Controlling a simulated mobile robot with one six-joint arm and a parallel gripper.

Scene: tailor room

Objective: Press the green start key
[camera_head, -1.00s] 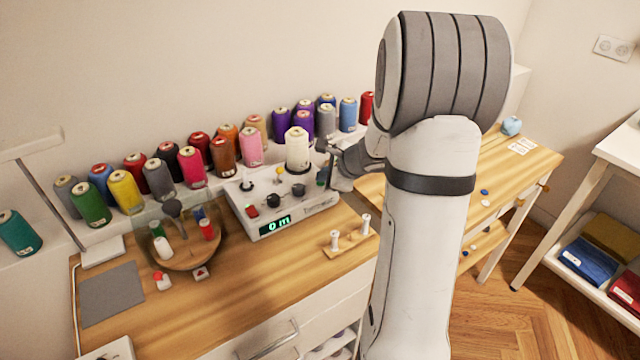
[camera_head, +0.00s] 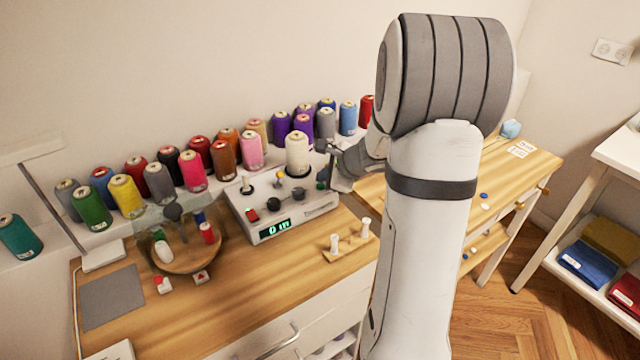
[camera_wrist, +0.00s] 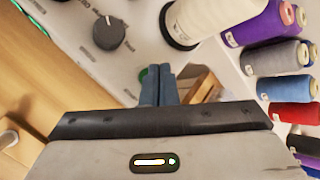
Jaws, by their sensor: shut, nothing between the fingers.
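The green start key (camera_wrist: 143,74) shows in the wrist view as a small green patch just beyond and left of my fingertips. My fingers hide most of it. My gripper (camera_wrist: 160,72) is shut and empty, its blue-grey fingers together over the pale top of the winding machine (camera_head: 285,229). I cannot tell whether the fingertips touch the key. In the head view the machine stands on the wooden table, with a lit green display (camera_head: 278,229), a red switch (camera_head: 252,215) and dark knobs. My gripper end is small there, above the machine's right side.
A cream thread cone (camera_head: 297,153) stands at the machine's back, close to my gripper. Several coloured cones line the shelf behind. A round wooden tray (camera_head: 190,262) with small spools lies left, and a wooden peg block (camera_head: 349,247) sits in front. A black knob (camera_wrist: 108,32) is near my fingers.

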